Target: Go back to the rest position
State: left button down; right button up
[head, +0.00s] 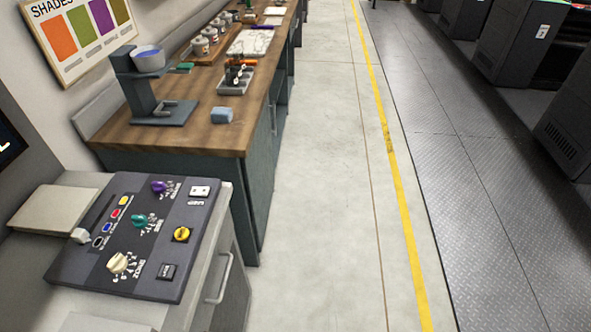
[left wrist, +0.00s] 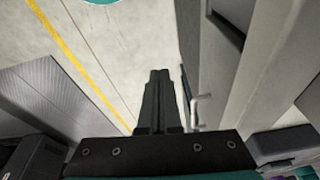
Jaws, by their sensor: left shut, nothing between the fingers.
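My left gripper (left wrist: 160,78) shows in the left wrist view, shut with its two fingers together and nothing between them. It hangs over the pale floor, beside a grey cabinet front with a light handle (left wrist: 197,104). Neither gripper shows in the head view. My right gripper is in no frame.
A control panel (head: 172,262) with coloured knobs tops a grey cabinet at the lower left. Behind it stands a wooden-topped bench (head: 222,139) with a stand (head: 150,95), a blue block (head: 222,115) and a tray (head: 236,82). The aisle floor (head: 320,150) is clear. Dark machines (head: 520,42) stand at right.

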pick_arm(q)
jog(key=s+a+f+b, duration=0.1)
jog(key=s+f+b, duration=0.3)
jog(key=f, duration=0.7)
jog(key=s+a+f+g+b, duration=0.1)
jog(key=s+f+b, duration=0.3)
jog(key=s+f, duration=0.3)
jog(key=s+a+f+b, duration=0.1)
jog(key=s+f+b, duration=0.3)
jog(key=f, duration=1.2)
jog(key=s, duration=0.2)
jog(key=shift+s+f+g+b, duration=0.2)
jog(key=shift+s+g+b, duration=0.15)
jog(key=shift+g+b, duration=0.05)
